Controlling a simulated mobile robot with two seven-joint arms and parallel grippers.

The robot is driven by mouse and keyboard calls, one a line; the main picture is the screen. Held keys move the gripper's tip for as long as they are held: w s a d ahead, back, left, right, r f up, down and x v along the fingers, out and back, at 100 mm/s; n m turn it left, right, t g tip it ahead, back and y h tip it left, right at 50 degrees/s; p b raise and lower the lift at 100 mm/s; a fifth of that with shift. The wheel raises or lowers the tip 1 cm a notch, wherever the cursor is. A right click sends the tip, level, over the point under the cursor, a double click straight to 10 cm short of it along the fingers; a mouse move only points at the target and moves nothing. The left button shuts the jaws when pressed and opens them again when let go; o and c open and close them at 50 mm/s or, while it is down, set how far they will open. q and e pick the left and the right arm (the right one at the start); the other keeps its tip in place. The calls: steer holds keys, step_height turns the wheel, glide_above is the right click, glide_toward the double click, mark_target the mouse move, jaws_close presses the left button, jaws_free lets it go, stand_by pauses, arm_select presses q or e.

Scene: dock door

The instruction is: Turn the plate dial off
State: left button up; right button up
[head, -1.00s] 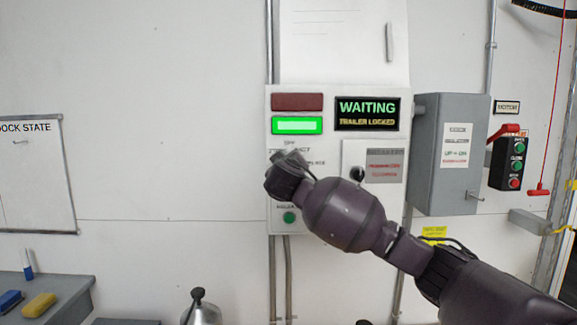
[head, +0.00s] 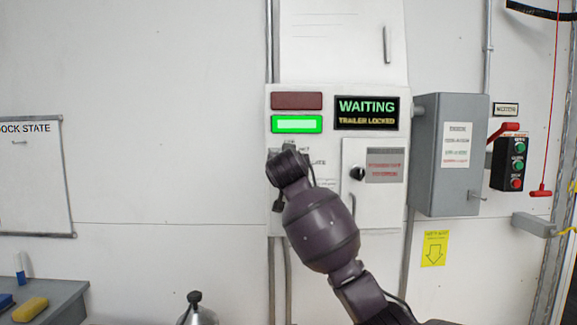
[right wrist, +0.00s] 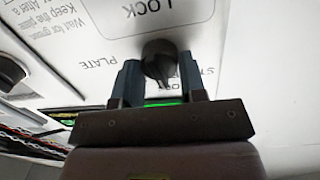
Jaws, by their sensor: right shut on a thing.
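The plate dial (right wrist: 159,62) is a black knob on the white control panel (head: 330,220), with the word PLATE printed beside it in the right wrist view. My right gripper (right wrist: 160,78) has one finger on each side of the dial and is shut on it. In the head view, my right gripper (head: 283,150) reaches the panel just below the lit green lamp (head: 297,124), and hides the dial and part of the printing. My left gripper is in neither view.
A sign (head: 367,113) reads WAITING, TRAILER LOCKED. Another black knob (head: 357,173) sits right of my gripper. A grey box (head: 445,185) with a red lever (head: 505,132) beside it stands farther right.

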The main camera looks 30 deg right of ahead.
steer(key=shift+m, duration=0.6)
steer(key=o, duration=0.9)
steer(key=b+v, duration=0.1)
steer(key=v, duration=0.9)
steer(key=shift+s+a, duration=0.15)
steer(key=shift+s, duration=0.2)
